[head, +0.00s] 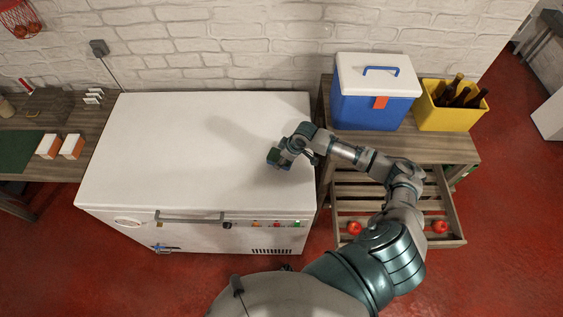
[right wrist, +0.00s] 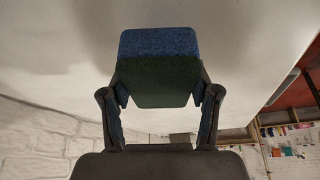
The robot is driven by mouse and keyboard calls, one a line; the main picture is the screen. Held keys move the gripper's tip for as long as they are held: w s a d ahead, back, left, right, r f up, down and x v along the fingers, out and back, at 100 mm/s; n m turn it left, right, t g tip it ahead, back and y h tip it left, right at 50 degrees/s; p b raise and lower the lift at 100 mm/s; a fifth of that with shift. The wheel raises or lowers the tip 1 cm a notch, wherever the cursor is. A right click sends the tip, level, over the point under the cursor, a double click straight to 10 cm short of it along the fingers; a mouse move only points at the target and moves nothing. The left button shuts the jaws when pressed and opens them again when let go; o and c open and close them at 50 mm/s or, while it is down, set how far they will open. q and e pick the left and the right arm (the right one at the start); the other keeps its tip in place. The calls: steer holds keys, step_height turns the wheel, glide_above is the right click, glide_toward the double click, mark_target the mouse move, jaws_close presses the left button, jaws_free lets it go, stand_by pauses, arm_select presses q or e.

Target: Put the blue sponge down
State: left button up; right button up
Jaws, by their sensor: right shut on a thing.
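The blue sponge (right wrist: 158,43) has a dark green layer and sits between the two fingers of my right gripper (right wrist: 158,95) in the right wrist view. In the head view my right gripper (head: 284,159) is shut on the sponge (head: 277,155), at the right part of the white chest freezer's lid (head: 160,140). The sponge is small there and partly hidden by the gripper. I cannot tell whether it touches the lid. My left gripper is not in view.
Right of the freezer, a wooden table (head: 450,148) bears a blue cooler (head: 370,105) and a yellow crate (head: 445,118) of bottles. Below is a slatted drawer (head: 385,190) with red items. Most of the freezer lid is clear. A wooden counter (head: 95,125) stands left.

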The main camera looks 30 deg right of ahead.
steer(key=f, duration=0.1)
steer(key=d+f, duration=0.1)
steer(key=f, duration=0.1)
steer(key=shift+s+d+f, duration=0.1)
steer(key=shift+f, duration=0.05)
steer(key=o, duration=1)
steer(key=shift+a, duration=0.55)
steer(key=shift+r, duration=0.25)
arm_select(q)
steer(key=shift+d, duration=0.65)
arm_select(e)
steer(key=v, duration=1.2)
steer(key=shift+d+f, duration=0.1)
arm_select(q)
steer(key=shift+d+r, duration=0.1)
arm_select(e)
steer(key=shift+d, duration=0.2)
